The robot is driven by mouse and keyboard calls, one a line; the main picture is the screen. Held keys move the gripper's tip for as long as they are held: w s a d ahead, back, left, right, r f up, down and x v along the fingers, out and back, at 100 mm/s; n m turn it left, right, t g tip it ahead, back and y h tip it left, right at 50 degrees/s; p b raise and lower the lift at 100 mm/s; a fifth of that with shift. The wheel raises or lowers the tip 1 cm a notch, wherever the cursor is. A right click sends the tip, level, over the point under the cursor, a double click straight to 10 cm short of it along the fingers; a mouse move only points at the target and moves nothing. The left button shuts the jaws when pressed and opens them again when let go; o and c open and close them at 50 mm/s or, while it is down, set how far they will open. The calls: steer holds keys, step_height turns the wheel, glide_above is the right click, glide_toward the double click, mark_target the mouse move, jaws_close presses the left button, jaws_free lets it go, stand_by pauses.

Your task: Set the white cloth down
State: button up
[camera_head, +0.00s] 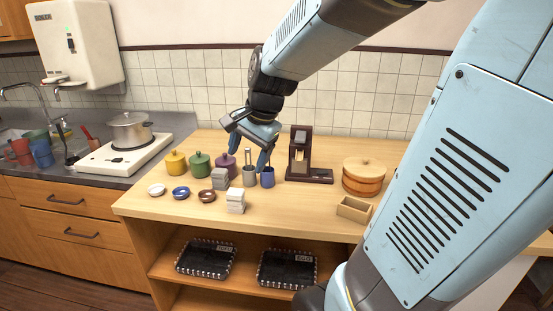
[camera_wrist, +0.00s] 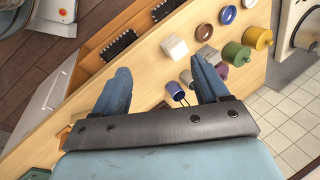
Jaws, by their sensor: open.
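White folded cloths (camera_head: 236,206) lie in a small stack near the front edge of the wooden counter. The white stack also shows in the wrist view (camera_wrist: 174,47), beyond the fingertips and apart from them. A grey folded stack (camera_head: 219,182) lies just behind and left of it. My gripper (camera_head: 249,155) is open, above the back part of the counter, near the blue cup. In the wrist view my gripper (camera_wrist: 160,68) has its two blue fingers wide apart, with no cloth between them.
A grey cup (camera_head: 249,178) and blue cup (camera_head: 267,180) hold utensils. Lidded pots (camera_head: 200,165) and small dishes (camera_head: 181,193) stand left. A dark stand (camera_head: 300,165), round wooden tub (camera_head: 363,180) and open box (camera_head: 354,208) stand right. Black trays (camera_head: 287,268) sit on the shelf below.

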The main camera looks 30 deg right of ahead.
steer(key=s+d+r+n+t+h, duration=0.1)
steer(key=s+r+n, duration=0.3)
steer(key=s+n, duration=0.7)
steer(key=shift+s+r+t+h, duration=0.15)
steer(key=shift+s+t+h, duration=0.3)
steer(key=shift+s, duration=0.4)
